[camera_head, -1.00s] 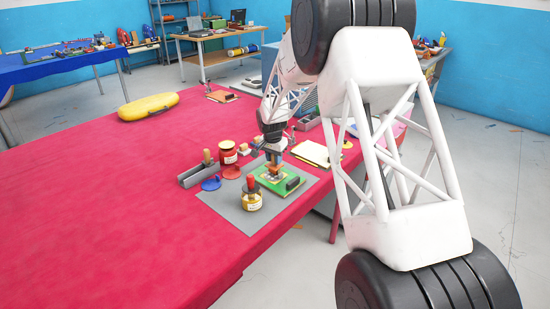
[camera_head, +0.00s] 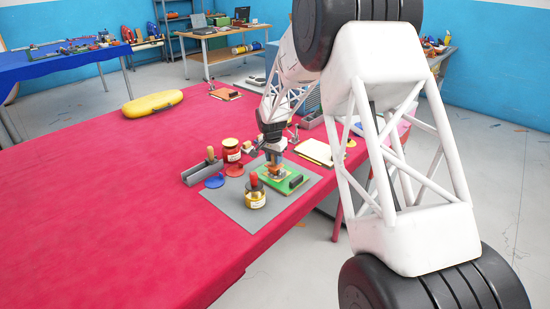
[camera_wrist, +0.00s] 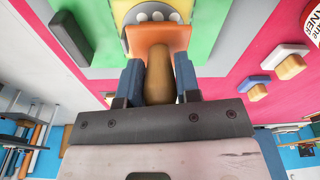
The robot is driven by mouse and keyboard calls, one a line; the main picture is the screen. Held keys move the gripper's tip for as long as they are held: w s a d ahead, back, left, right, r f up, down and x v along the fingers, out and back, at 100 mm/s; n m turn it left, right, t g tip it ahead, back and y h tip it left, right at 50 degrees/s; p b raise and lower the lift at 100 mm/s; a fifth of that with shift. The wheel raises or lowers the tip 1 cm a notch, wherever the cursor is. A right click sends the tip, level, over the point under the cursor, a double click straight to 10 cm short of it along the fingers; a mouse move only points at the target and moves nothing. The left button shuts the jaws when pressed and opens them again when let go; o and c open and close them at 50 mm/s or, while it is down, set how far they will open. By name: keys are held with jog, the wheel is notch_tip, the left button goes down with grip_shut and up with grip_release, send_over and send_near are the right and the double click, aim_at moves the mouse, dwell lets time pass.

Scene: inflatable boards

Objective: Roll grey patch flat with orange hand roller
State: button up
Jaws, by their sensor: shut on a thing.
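My gripper (camera_wrist: 158,80) is shut on the wooden handle (camera_wrist: 160,70) of the orange hand roller (camera_wrist: 152,36), one finger on each side. In the head view my gripper (camera_head: 274,152) points down over the green board (camera_head: 296,187), with the orange roller (camera_head: 275,171) low over it. In the wrist view a grey rounded piece with pale spots (camera_wrist: 151,14) shows at the roller's head on the green board (camera_wrist: 208,24). I cannot tell whether it is the patch or whether the roller touches it. A dark block (camera_wrist: 68,34) lies on the board.
A grey mat (camera_head: 235,203) lies under the board. The red table is clear at front left.

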jog(key=shift+s+a, duration=0.1)
dwell(0.3)
jog(key=shift+s+a+f, duration=0.1)
jog(key=shift+s+a, duration=0.5)
